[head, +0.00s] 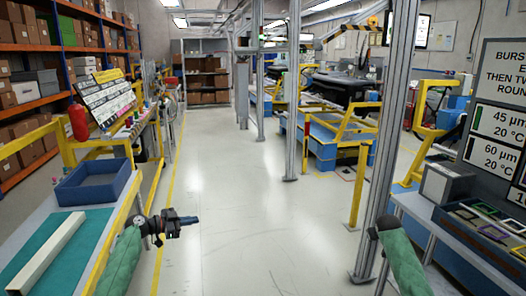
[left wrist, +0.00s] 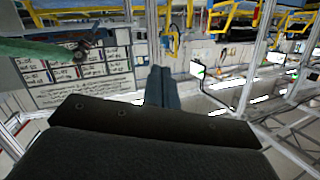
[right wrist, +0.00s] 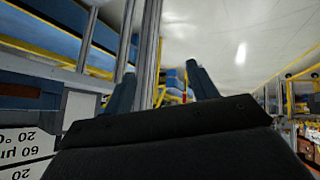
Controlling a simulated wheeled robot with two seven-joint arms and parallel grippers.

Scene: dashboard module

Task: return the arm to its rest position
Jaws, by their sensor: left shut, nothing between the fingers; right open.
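My left gripper (head: 188,220) is held out over the aisle floor, to the right of the left bench, and points right in the head view. In the left wrist view (left wrist: 160,86) its two fingers are together with nothing between them. My right arm, in a green sleeve, comes up at the lower right of the head view, close to a metal post (head: 379,140). My right gripper (right wrist: 161,88) shows in the right wrist view with its fingers apart and nothing between them.
A blue bin (head: 93,188) and a long pale bar (head: 47,251) lie on the left bench. A sign board (head: 497,125) and small coloured frames (head: 490,232) are at the right bench. The aisle floor (head: 225,190) ahead is clear.

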